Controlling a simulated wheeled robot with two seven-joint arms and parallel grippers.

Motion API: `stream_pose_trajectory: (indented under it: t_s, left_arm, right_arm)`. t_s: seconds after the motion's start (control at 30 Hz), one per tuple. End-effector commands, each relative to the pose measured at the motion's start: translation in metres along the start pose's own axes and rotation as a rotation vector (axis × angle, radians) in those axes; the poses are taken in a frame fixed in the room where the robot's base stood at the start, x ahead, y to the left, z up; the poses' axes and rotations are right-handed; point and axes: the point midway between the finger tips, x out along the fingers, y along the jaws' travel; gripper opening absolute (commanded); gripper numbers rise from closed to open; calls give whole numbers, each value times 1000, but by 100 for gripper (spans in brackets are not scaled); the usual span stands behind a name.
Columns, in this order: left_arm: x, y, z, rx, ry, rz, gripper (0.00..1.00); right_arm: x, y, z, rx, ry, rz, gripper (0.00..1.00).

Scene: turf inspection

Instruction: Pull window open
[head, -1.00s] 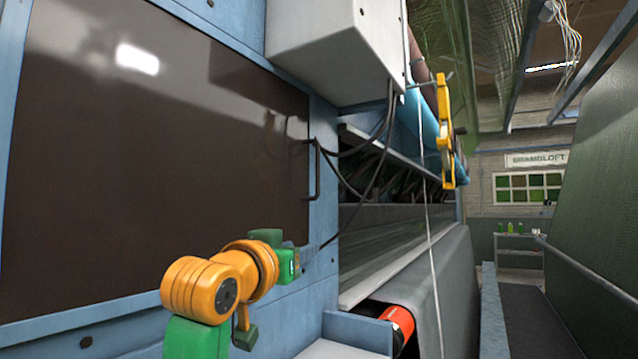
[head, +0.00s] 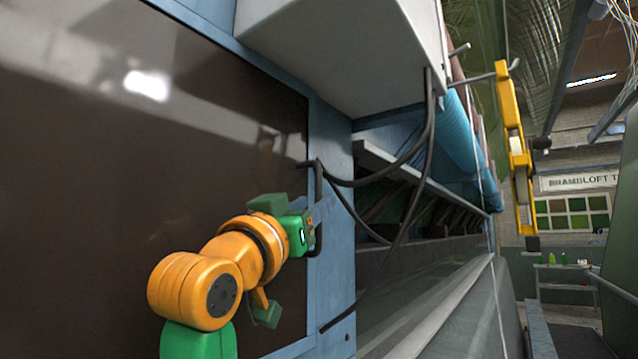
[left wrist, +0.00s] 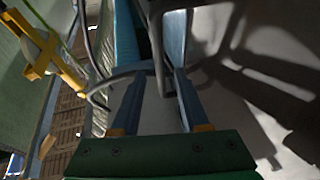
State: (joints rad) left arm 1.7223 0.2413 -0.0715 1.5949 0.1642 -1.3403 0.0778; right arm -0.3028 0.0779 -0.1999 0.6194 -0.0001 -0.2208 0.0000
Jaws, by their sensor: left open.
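The window (head: 120,200) is a large dark glossy pane in a blue frame, filling the left of the head view and looking closed. Its black upright bar handle (head: 319,190) stands near the pane's right edge. My left gripper (head: 314,222) is open at the lower part of the handle, partly hiding it. In the left wrist view, a dark bar that appears to be the handle (left wrist: 157,45) shows between the two blue fingers of my gripper (left wrist: 152,75). Whether the fingers touch it, I cannot tell. My right gripper is not in view.
Black cables (head: 425,130) hang from a grey box (head: 345,50) and loop close to the handle's right side. A yellow bracket (head: 515,150) hangs further right. Machine rollers and ledges lie beyond the frame; an aisle runs at far right.

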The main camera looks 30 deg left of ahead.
Motion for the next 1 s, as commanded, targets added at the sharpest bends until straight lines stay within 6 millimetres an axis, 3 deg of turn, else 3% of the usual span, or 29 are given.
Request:
stream_pose_trajectory:
  t_s: [0.03, 0.1, 0.37, 0.4, 0.57, 1.0]
  left_arm:
    - [12, 0, -6, 0, -5, 0, 45]
    - [19, 0, -4, 0, -4, 0, 45]
    - [22, 0, 1, 0, -1, 0, 45]
    - [22, 0, 1, 0, -1, 0, 42]
    - [22, 0, 1, 0, -1, 0, 0]
    - [22, 0, 0, 0, 2, 0, 0]
  right_arm:
    - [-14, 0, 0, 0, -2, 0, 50]
    - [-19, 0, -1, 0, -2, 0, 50]
    - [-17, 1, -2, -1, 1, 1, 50]
    - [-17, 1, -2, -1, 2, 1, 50]
    - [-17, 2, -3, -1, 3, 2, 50]
    - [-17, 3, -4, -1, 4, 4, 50]
